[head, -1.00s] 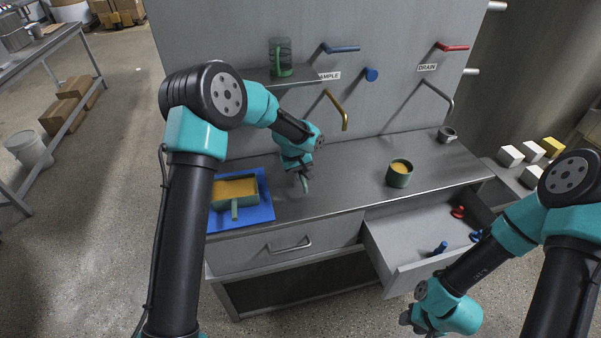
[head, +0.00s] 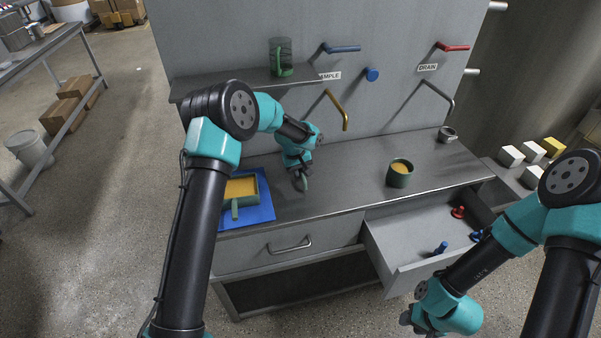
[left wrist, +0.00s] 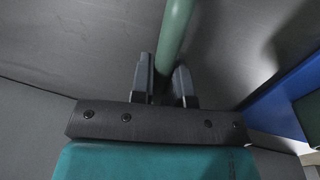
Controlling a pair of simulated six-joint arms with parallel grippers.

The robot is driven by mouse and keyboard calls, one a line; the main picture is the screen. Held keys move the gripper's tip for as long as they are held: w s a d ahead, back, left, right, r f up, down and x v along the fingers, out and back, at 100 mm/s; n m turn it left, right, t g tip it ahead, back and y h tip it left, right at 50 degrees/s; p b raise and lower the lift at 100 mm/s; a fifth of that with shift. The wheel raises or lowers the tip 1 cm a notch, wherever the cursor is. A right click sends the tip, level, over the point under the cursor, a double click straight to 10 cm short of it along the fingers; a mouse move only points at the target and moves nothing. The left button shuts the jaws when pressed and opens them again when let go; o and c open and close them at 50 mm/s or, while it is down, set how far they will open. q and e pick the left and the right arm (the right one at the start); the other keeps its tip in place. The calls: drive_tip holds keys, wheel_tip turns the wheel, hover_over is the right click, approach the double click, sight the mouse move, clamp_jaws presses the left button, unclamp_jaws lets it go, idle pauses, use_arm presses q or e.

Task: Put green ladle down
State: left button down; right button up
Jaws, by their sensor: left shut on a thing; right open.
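My left gripper (head: 300,174) is low over the steel counter, between the blue mat and the green cup. It is shut on the green ladle (head: 302,184), of which only a short end shows in the head view. In the left wrist view the ladle's green handle (left wrist: 175,35) runs up from between the two fingertips (left wrist: 163,82). The ladle's bowl is not clearly visible, and I cannot tell whether the ladle touches the counter. My right gripper (head: 407,321) is open, low at the front right, away from the counter.
A green tray (head: 235,205) of yellow liquid sits on the blue mat (head: 262,212). A green cup (head: 399,180) with yellow liquid stands to the right. A drawer (head: 400,250) is open at the front. The counter's middle is clear.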

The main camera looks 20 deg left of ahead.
use_arm(q)
drive_tip(key=shift+f, duration=0.2)
drive_tip(key=shift+f, duration=0.1)
drive_tip(key=c, duration=1.1)
unclamp_jaws()
wheel_tip(320, 180, up, 8)
drive_tip(key=a, duration=0.1)
drive_tip(key=shift+s+a+f, duration=0.15)
drive_tip(key=shift+s+f, duration=0.05)
drive_tip(key=shift+s, duration=0.15)
